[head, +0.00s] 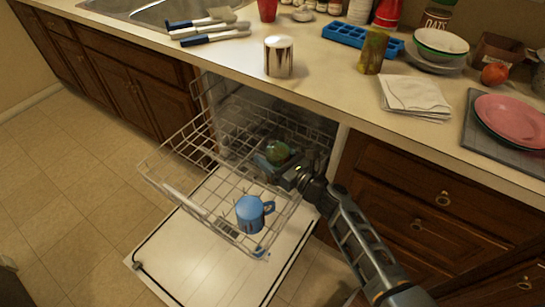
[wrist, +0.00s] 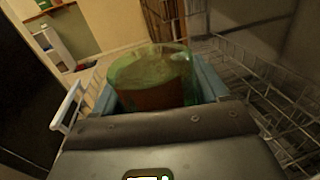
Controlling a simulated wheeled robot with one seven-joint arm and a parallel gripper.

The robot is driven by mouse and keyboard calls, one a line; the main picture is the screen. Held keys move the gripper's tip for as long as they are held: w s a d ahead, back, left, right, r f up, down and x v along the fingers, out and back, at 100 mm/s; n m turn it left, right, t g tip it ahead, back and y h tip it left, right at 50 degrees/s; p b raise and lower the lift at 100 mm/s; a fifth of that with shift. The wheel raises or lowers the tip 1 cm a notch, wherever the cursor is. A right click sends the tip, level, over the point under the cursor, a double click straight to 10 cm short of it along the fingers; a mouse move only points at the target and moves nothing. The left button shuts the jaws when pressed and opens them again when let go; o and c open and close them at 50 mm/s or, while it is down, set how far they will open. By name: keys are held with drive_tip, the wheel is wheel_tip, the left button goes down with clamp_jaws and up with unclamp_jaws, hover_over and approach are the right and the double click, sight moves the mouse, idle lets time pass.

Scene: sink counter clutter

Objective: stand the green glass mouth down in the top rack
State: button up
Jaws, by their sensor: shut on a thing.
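The green glass (head: 277,150) is held in my gripper (head: 272,160) over the back right part of the pulled-out top rack (head: 190,189). In the wrist view, the green glass (wrist: 152,72) stands between the two blue-grey fingers, which press on its sides. Its round green end faces up; I cannot tell for sure whether that is the base or the mouth. Its lower part is hidden behind the gripper body in the wrist view, so I cannot tell whether it touches the rack. White wires of the rack (wrist: 262,82) show on the right there.
A blue mug (head: 250,213) sits in the front right of the rack. The left part of the rack is empty. The open dishwasher door (head: 170,262) lies below. The counter edge overhangs behind, with a metal canister (head: 278,56) and an olive tumbler (head: 373,50) on it.

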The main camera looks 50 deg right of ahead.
idle(0.3)
wheel_tip(320, 180, down, 8)
drive_tip(key=b, duration=0.8)
idle(0.4)
drive_tip(key=o, duration=1.2)
drive_tip(key=shift+s, duration=0.1)
